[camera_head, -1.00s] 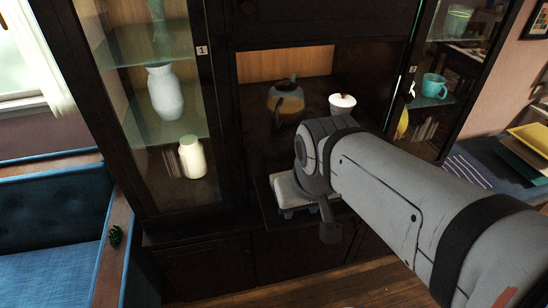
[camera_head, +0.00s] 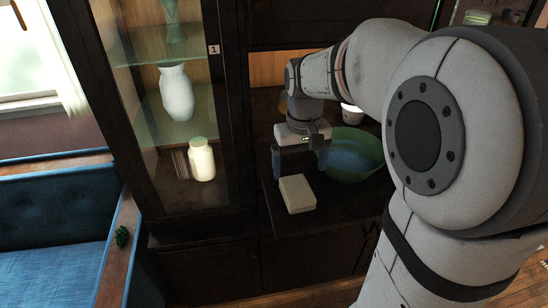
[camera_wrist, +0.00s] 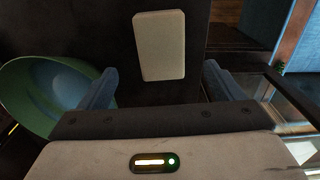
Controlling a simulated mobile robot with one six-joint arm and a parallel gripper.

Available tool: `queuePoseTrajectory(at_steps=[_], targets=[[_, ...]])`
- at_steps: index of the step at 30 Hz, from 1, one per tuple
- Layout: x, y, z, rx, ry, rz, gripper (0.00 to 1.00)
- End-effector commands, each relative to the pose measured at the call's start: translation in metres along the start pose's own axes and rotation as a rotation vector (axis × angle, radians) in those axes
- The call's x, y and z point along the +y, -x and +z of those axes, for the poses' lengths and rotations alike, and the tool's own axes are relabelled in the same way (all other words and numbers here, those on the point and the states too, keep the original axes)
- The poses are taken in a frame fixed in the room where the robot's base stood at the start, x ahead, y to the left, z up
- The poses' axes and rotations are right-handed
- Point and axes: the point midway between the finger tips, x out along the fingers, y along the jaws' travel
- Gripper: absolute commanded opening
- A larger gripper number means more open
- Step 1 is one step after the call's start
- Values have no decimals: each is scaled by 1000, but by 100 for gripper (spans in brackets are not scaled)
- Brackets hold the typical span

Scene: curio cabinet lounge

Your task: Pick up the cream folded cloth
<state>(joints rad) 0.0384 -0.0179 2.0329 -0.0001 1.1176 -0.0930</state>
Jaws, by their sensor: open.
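The cream folded cloth (camera_head: 297,194) lies flat on the dark cabinet shelf, near its front edge, as a thick rectangular block. It also shows in the wrist view (camera_wrist: 160,46), ahead of my gripper and roughly centred between the fingers. My gripper (camera_head: 298,168) is above the shelf, just behind and above the cloth in the head view. In the wrist view its two blue-grey fingers (camera_wrist: 158,86) are spread wide with nothing between them. No contact with the cloth shows.
A green bowl (camera_head: 350,158) stands on the shelf right of the cloth, close to my gripper; it also shows in the wrist view (camera_wrist: 14,92). A white pot (camera_head: 352,113) is behind, partly hidden by my arm. A glass cabinet with a cream jar (camera_head: 201,160) stands left.

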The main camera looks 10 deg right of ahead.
Motion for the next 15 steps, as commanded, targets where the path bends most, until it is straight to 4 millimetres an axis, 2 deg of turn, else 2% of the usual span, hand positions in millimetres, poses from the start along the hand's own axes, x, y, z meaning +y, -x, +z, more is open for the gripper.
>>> queuePoseTrajectory(at_steps=[11, 15], targets=[[-1, -37, -5, -14, 3, -1, 87], [-2, -58, -6, -15, 3, -1, 87]])
